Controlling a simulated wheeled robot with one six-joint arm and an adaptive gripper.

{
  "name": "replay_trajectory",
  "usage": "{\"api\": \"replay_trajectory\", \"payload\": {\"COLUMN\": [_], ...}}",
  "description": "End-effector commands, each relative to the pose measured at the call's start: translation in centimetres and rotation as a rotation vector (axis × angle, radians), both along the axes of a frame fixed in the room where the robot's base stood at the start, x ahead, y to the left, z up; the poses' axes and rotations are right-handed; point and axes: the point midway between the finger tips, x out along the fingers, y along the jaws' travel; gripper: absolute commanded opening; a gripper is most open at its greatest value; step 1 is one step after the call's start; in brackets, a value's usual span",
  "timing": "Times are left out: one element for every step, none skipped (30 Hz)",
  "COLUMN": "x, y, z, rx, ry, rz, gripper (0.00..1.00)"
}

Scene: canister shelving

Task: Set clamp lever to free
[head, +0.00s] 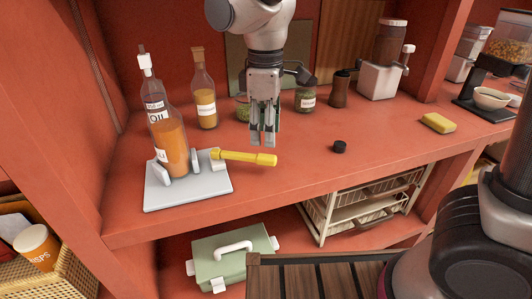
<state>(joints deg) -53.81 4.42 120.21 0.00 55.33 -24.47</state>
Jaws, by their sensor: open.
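The clamp lever (246,158) is a yellow handle that sticks out to the right from a small pale block on a light grey clamp base (206,197). An oil bottle (169,143) with an OIL label and orange contents stands upright on the base between pale jaws. Whether the jaws touch the bottle is hard to tell. My gripper (263,142) is open and empty, pointing down, in the picture just above the lever's free end. It looks apart from the lever, but its exact height and depth are unclear.
A second bottle (205,97) stands behind the clamp. A jar (305,97), a brown mill (340,89) and a grinder (383,70) stand at the back. A small black cap (339,147) and a yellow sponge (437,123) lie to the right. The shelf right of the lever is mostly clear.

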Motion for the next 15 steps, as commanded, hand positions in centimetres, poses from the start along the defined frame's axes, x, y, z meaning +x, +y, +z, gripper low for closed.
{"api": "replay_trajectory", "payload": {"x": [0.0,0.0,-0.1,-0.1,-0.1,0.0,-0.1,-0.1,-0.1,0.0,0.0,-0.1,-0.1,0.0,0.0], "y": [-0.1,-0.1,-0.2,-0.1,-0.1,-0.1,-0.2,-0.2,-0.2,-0.1,-0.1,-0.2,-0.2,-0.1,-0.1], "z": [-0.7,-1.2,-1.9,-2.5,-3.0,-3.7,-4.2,-4.7,-5.2,-5.6,-5.9,-6.3,-6.5,-6.7,-6.8], "rx": [-0.004,-0.004,-0.004,-0.004,-0.004,-0.004,-0.004,-0.004,-0.004,-0.003,-0.003,-0.004,-0.003,-0.002,-0.001], "ry": [0.003,0.003,0.003,0.003,0.003,0.003,0.003,0.003,0.003,0.002,0.002,0.003,0.002,0.001,0.0], "rz": [0.0,-0.001,-0.001,-0.002,-0.002,-0.002,-0.003,-0.003,-0.003,-0.003,-0.003,-0.004,-0.004,-0.004,-0.004], "gripper": [0.44,0.44,0.44,0.44,0.44,0.44,0.44,0.44,0.44,0.44,0.44,0.44,0.44,0.44,0.44]}}
